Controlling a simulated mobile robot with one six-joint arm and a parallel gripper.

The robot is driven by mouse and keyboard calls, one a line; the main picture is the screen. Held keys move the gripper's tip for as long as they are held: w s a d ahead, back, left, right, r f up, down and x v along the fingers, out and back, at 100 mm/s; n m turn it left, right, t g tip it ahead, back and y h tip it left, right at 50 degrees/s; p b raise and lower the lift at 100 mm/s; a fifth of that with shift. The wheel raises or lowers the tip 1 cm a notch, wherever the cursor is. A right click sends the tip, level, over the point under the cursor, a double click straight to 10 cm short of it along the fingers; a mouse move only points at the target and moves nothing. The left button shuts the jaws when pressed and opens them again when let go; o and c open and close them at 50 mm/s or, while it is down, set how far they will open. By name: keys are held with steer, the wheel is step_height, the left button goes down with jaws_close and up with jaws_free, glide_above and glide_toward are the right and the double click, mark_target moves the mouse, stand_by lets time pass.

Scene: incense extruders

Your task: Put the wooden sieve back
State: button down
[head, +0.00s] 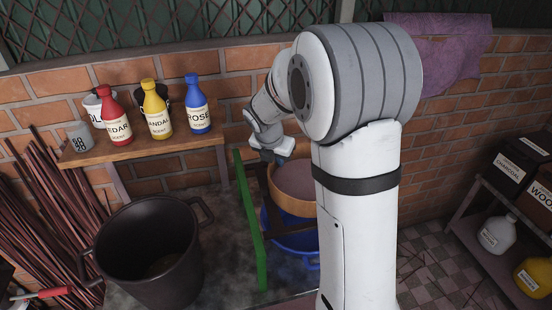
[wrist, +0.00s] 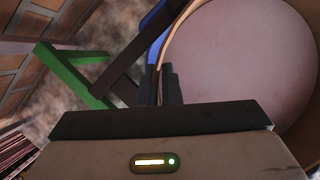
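The wooden sieve (head: 293,205), a round tan hoop with a pale pinkish mesh, is above the blue basin (head: 297,243) in the head view; my arm covers its right part. Whether it touches the basin I cannot tell. In the wrist view the sieve (wrist: 240,65) fills the right side. My gripper (head: 270,157) is at the sieve's far left rim. In the wrist view its dark fingers (wrist: 170,88) stand close together at the rim and appear shut on it.
A green bar (head: 249,220) with dark wooden struts stands just left of the sieve. A large dark pot (head: 150,250) stands further left. A shelf (head: 180,148) holds red, yellow and blue bottles. A rack with boxes and jugs (head: 495,235) is at right.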

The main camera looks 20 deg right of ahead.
steer(key=shift+f, duration=0.15)
steer(key=c, duration=1.6)
jaws_free()
steer(key=shift+f+b, duration=0.4)
steer(key=shift+b, duration=0.3)
steer(key=v, duration=0.8)
steer(key=shift+w+r+b, duration=0.1)
steer(key=shift+w+b, duration=0.15)
steer(key=shift+b, duration=0.15)
steer(key=shift+s+a+m+y, duration=0.15)
steer(key=shift+s+m+y, duration=0.3)
steer(key=shift+s+m, duration=4.05)
steer(key=shift+s+a+m+y, duration=0.2)
steer(key=shift+s+m+y, duration=0.3)
steer(key=shift+s+m, duration=4.05)
steer(key=shift+s+a+m+y, duration=0.15)
steer(key=shift+s+m+y, duration=0.3)
steer(key=shift+s+m, duration=4.05)
